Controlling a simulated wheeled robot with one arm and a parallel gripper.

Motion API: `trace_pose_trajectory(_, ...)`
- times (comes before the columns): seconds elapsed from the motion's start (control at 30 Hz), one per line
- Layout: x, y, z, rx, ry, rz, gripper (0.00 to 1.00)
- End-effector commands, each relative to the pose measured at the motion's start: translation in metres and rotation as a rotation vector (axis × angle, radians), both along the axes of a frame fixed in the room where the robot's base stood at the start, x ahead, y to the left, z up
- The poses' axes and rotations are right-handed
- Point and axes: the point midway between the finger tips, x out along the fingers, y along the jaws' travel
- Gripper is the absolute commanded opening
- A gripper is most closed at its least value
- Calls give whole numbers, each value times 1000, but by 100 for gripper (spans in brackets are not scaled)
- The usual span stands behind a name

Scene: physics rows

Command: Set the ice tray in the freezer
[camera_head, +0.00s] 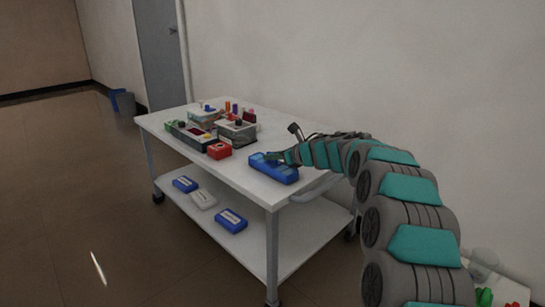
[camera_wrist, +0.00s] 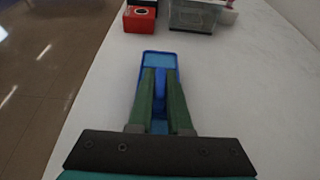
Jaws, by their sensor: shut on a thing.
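A blue tray-like object (camera_head: 273,169), which I take for the ice tray, is at the near right part of the white cart's top. In the wrist view its light blue end (camera_wrist: 160,60) shows beyond my fingers. My gripper (camera_head: 283,158) reaches it from the right. In the wrist view my gripper's two green fingers (camera_wrist: 160,82) are shut on a raised blue middle part of the tray. The fingers hide much of the tray. I cannot tell whether it rests on the top or is slightly lifted. No freezer is recognisable in either view.
On the white cart (camera_head: 180,124), a red box (camera_head: 219,150), clear containers (camera_head: 237,131) and several small bottles stand at the back left. Blue and white packs (camera_head: 203,200) lie on the lower shelf. A wall stands behind; a blue bin (camera_head: 123,102) is far left. The left floor is open.

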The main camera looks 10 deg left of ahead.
Motion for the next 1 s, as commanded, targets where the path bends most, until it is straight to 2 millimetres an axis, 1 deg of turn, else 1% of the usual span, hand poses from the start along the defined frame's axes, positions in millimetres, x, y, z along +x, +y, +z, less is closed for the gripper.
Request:
trace_pose_trajectory(0.23, 0, 0, 1, 0, -2, -1, 0)
trace_pose_trajectory(0.37, 0, 0, -3, -1, -2, 0, 0)
trace_pose_trajectory(0.4, 0, 0, -3, -1, -2, 0, 18)
trace_pose_trajectory(0.67, 0, 0, -2, -1, -2, 0, 47)
trace_pose_trajectory(0.87, 0, 0, -2, -1, -1, -1, 47)
trace_pose_trajectory(1.0, 0, 0, 3, 0, -1, 0, 47)
